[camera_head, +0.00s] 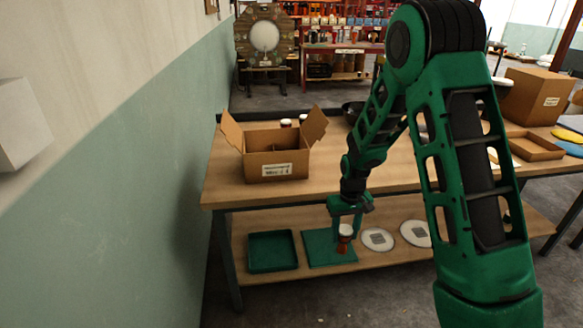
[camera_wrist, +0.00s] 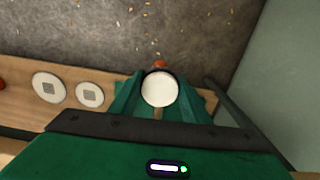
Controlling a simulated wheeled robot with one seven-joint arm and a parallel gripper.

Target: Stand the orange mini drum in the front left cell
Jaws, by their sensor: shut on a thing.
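The orange mini drum (camera_head: 344,244) has a white head and an orange-red body. My gripper (camera_head: 346,222) is shut on it, low over the green mat on the lower shelf. I cannot tell whether the drum touches the mat. In the wrist view its round white head (camera_wrist: 160,88) sits between the two green fingers of my gripper (camera_wrist: 160,100), with a bit of orange beyond it. An open cardboard box (camera_head: 277,168) with a label and raised side flaps stands on the tabletop. A divider shows inside; its front wall hides the cell floors.
The green mat (camera_head: 318,248) lies between a green tray (camera_head: 272,252) and two white discs (camera_head: 378,239) on the lower shelf. The wooden tabletop (camera_head: 330,178) overhangs this shelf. A wall rises at left.

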